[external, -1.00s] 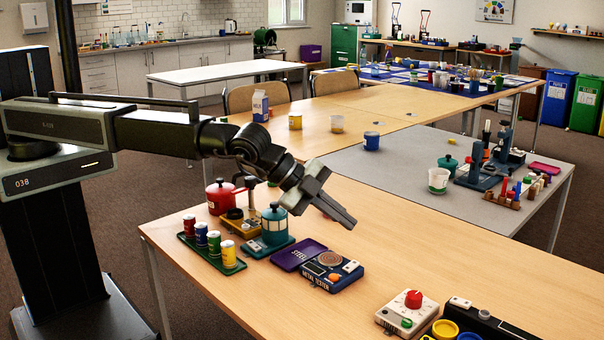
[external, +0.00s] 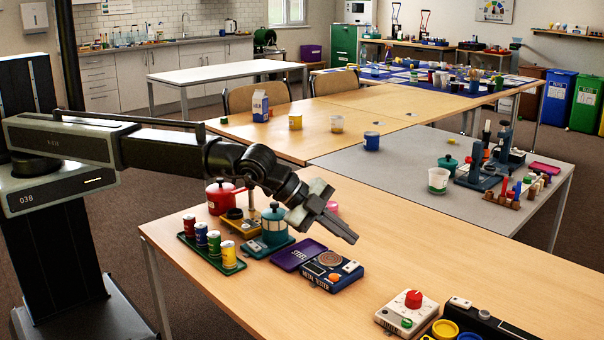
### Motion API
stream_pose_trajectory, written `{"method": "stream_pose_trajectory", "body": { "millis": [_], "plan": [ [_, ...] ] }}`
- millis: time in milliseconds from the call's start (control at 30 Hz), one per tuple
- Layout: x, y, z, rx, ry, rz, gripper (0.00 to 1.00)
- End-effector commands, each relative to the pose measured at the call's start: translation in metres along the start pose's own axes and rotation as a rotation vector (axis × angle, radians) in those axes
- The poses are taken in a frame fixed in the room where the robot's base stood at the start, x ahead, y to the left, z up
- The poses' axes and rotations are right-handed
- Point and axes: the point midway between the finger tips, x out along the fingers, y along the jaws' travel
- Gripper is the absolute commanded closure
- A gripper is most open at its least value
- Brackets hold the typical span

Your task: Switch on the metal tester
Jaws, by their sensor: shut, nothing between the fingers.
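The metal tester (external: 331,271) is a dark blue box near the front edge of the wooden table. Its top has a round brown sensing plate, an orange button (external: 334,278) and a small white rocker switch (external: 350,267). I cannot tell the switch's position. My gripper (external: 350,237) is shut and empty. In the picture it shows just above the tester's back right side, apart from it, with the fingers pointing right and slightly down.
A purple tray marked STEEL (external: 298,255) lies left of the tester. A teal pot (external: 274,225), a red pot (external: 220,196) and a green tray of small cans (external: 238,268) stand farther left. A white box with a red knob (external: 407,312) stands right. Table between is clear.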

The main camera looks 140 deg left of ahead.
Motion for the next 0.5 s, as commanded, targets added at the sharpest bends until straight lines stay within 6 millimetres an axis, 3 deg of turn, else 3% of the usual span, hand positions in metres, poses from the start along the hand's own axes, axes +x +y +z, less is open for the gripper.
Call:
{"method": "stream_pose_trajectory", "body": {
  "millis": [33,200,500],
  "plan": [
    [0.011,0.009,0.008,0.000,0.000,0.000,1.00],
    [0.027,0.020,0.019,0.001,0.000,0.000,1.00],
    [0.030,0.022,0.022,0.001,0.000,0.000,1.00]
  ]
}}
